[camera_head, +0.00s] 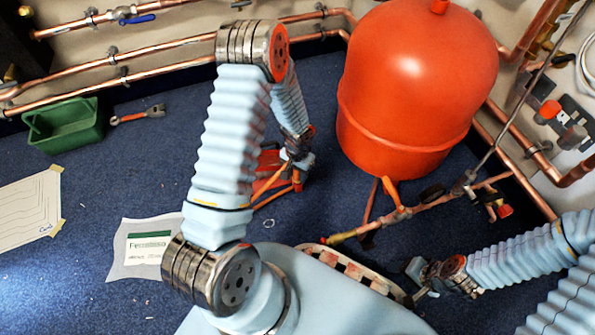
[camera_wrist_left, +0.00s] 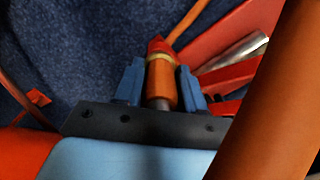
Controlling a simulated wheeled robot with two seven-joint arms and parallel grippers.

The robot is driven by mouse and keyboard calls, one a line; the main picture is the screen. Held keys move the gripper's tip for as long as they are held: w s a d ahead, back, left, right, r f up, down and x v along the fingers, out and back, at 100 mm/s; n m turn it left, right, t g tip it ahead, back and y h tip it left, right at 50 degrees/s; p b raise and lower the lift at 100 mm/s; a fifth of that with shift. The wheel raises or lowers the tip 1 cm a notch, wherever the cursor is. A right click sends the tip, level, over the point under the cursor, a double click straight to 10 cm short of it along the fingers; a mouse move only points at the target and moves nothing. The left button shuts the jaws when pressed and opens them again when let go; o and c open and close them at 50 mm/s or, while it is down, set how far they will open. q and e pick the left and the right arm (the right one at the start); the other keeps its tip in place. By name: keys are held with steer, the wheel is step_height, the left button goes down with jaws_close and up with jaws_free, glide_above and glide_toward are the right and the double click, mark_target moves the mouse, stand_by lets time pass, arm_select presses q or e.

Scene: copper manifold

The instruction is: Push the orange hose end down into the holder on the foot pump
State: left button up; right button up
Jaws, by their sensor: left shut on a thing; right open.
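The red foot pump (camera_head: 268,168) stands on the blue carpet near the middle of the head view, partly hidden behind my left arm. In the left wrist view its red frame and a silver cylinder (camera_wrist_left: 236,54) show at the upper right. My left gripper (camera_head: 298,160) is at the pump's right side. In the wrist view its two blue fingers are shut on the orange hose end (camera_wrist_left: 162,84), which has a pale band and a red part beyond it. I cannot make out the holder or whether the hose end touches it. My right gripper (camera_head: 420,282) is open at the lower right, away from the pump.
A large red tank (camera_head: 415,85) stands right of the pump, with copper pipes (camera_head: 430,205) below it. A green bin (camera_head: 64,126), a wrench (camera_head: 140,115) and paper sheets (camera_head: 145,248) lie at left. Carpet between them is clear.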

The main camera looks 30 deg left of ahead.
arm_select(q)
steer(key=shift+f, duration=0.5)
steer(key=o, duration=1.2)
step_height(320, 180, up, 14)
steer(key=p, duration=0.3)
steer(key=shift+f+p, duration=0.1)
steer(key=shift+p, duration=0.3)
